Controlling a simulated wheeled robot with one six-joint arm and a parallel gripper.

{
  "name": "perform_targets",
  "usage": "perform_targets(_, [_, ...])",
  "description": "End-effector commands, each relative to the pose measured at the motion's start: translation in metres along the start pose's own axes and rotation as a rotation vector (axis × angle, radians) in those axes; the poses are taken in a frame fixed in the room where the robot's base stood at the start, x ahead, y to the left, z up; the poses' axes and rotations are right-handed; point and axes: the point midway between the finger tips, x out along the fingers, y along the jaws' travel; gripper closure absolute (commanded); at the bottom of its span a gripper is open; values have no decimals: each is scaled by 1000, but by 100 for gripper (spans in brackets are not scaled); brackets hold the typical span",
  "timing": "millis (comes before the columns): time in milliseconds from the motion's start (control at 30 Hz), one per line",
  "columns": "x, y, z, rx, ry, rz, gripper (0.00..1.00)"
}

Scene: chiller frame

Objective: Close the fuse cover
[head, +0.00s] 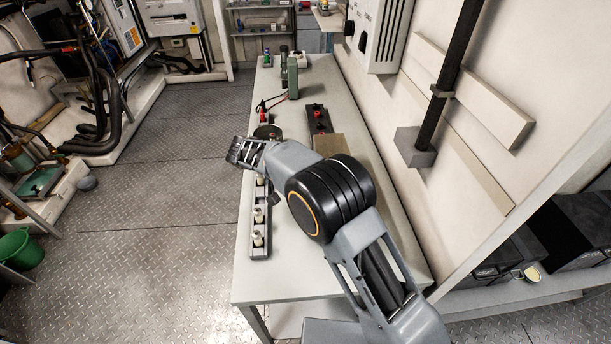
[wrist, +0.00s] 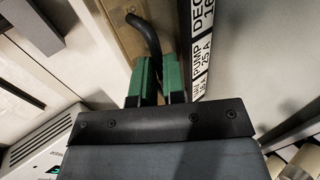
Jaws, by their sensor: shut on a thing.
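My gripper (wrist: 160,88), with green fingers, is shut on a thin black curved piece (wrist: 148,38). The piece bends up and left from between the fingertips. I cannot tell whether it belongs to the fuse cover, and I cannot make out the cover itself. A label strip (wrist: 202,48) reading "PUMP 25 A" runs just right of the fingers. Cream fuses (wrist: 300,165) show at the lower right. In the head view a fuse row (head: 259,222) lies along the bench's left edge, partly hidden by my arm. The fingertips are not clear there.
The long grey bench (head: 285,278) is bare at its near end. A black strip with red parts (head: 318,121) and a green device (head: 292,77) stand farther back. A wall panel (head: 378,35) and a dark vertical pipe (head: 447,75) are on the right. Open floor lies left.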

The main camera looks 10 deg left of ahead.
Motion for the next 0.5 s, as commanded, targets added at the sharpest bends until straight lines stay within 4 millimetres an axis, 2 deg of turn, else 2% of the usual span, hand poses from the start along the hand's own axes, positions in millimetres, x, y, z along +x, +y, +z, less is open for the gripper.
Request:
perform_targets(33, [6, -16, 4, -18, -8, -5, 100])
perform_targets(500, [6, -20, 5, -21, -7, 8, 100])
